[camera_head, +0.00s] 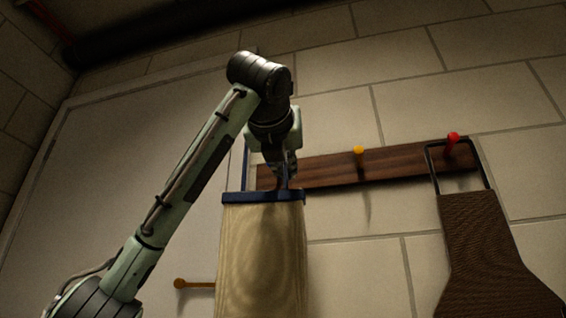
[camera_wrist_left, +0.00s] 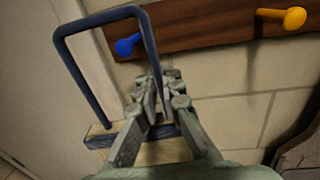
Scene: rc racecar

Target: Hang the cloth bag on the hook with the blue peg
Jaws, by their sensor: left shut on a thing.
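The cloth bag (camera_head: 262,255) is beige with a dark blue rim and hangs upright below my left gripper (camera_head: 285,182). That gripper is shut on the bag's blue frame, near the lower right of its handle. The square blue handle (camera_wrist_left: 66,62) stands up above the rim in the left wrist view. The blue peg (camera_wrist_left: 127,46) sticks out from the wooden rack (camera_wrist_left: 185,28) and appears inside the handle's outline there; I cannot tell whether it passes through the loop. My arm hides the blue peg in the head view. My right gripper is not in view.
A yellow peg (camera_head: 359,150) on the rack is empty. A brown bag (camera_head: 485,240) hangs by its black handle at the red peg (camera_head: 452,137). A door with a brass handle (camera_head: 180,284) lies left of the cloth bag. Bare wall separates the two bags.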

